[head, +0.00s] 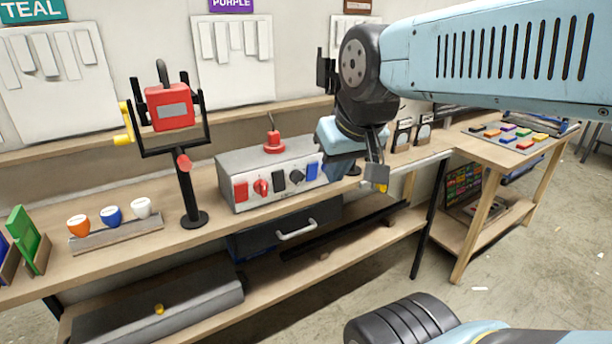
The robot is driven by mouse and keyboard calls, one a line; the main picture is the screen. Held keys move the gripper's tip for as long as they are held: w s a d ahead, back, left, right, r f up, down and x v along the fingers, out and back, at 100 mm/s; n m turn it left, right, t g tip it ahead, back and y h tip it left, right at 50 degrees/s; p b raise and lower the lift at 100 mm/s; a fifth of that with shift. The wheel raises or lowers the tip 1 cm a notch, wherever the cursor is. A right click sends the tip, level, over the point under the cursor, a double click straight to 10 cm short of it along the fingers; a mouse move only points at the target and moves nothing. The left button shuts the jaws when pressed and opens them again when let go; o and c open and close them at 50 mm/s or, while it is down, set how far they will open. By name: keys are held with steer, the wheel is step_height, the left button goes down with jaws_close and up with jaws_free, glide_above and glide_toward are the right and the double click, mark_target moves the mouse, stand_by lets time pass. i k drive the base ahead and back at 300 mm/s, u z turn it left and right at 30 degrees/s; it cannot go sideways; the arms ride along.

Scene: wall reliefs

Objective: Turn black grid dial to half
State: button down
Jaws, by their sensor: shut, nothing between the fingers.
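A grey control box (238,170) stands on the workbench in the head view. Its front carries a red switch (241,191), a red dial (262,187), a black switch (279,181), a black dial (297,176) and a blue switch (312,171). The black dial is small here, and its setting and any grid marking cannot be read. My gripper (378,180) is shut and empty, pointing down. In the picture it is right of the box, apart from the dial. My arm's wrist hides the box's right end.
A red lantern-like object (170,107) sits in a black stand (190,200) left of the box. Orange, blue and white cups (141,207) stand farther left. A drawer (275,237) hangs below the box. A button panel (508,136) lies on the right table.

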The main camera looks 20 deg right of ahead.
mark_target(296, 177)
steer(key=z, duration=0.75)
steer(key=k, duration=0.7)
steer(key=z, duration=0.05)
